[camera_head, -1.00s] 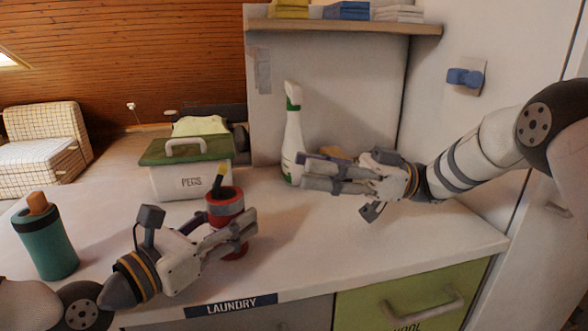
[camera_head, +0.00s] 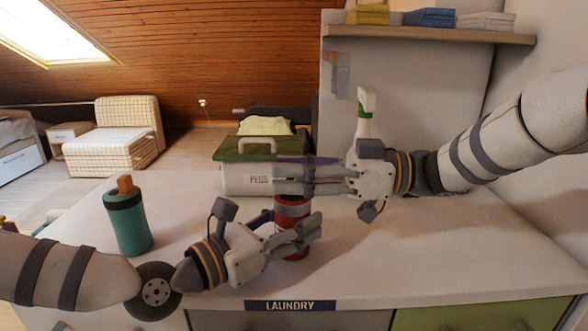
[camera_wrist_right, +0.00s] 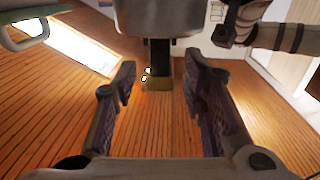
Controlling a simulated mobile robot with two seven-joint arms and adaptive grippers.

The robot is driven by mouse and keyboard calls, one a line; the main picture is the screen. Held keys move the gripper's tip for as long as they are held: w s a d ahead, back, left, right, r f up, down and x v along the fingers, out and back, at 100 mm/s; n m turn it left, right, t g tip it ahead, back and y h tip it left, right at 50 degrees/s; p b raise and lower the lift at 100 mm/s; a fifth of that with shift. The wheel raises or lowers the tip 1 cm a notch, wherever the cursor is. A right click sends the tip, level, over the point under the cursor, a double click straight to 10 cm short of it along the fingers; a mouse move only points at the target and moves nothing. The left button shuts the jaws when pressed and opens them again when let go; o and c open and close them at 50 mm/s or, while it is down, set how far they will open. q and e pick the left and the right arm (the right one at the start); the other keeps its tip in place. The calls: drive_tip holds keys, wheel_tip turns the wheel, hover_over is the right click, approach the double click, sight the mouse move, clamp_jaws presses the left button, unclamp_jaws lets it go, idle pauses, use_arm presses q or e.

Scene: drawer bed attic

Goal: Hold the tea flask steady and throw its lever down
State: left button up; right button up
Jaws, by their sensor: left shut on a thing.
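The tea flask (camera_head: 291,208) is a red and grey cylinder standing upright on the white counter. My left gripper (camera_head: 308,230) is shut on its body, low at the front. My right gripper (camera_head: 282,173) is at the height of the flask's top and covers it in the head view. In the right wrist view, the dark lever (camera_wrist_right: 158,62) with a yellow tip shows between the two fingers of my right gripper (camera_wrist_right: 165,85). Those fingers are apart, with gaps on both sides of the lever. The lever is hidden in the head view.
A teal bottle with an orange cap (camera_head: 128,222) stands at the left. A green-lidded pegs box (camera_head: 236,180) is behind the flask. A spray bottle (camera_head: 365,120) stands partly hidden behind my right gripper. The counter's right part (camera_head: 440,245) is clear.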

clamp_jaws()
drive_tip(key=shift+d+f+y, duration=0.3)
drive_tip(key=shift+y, duration=0.6)
drive_tip(key=y, duration=0.3)
drive_tip(key=shift+d+f, duration=0.15)
drive_tip(key=shift+d, duration=0.2)
unclamp_jaws()
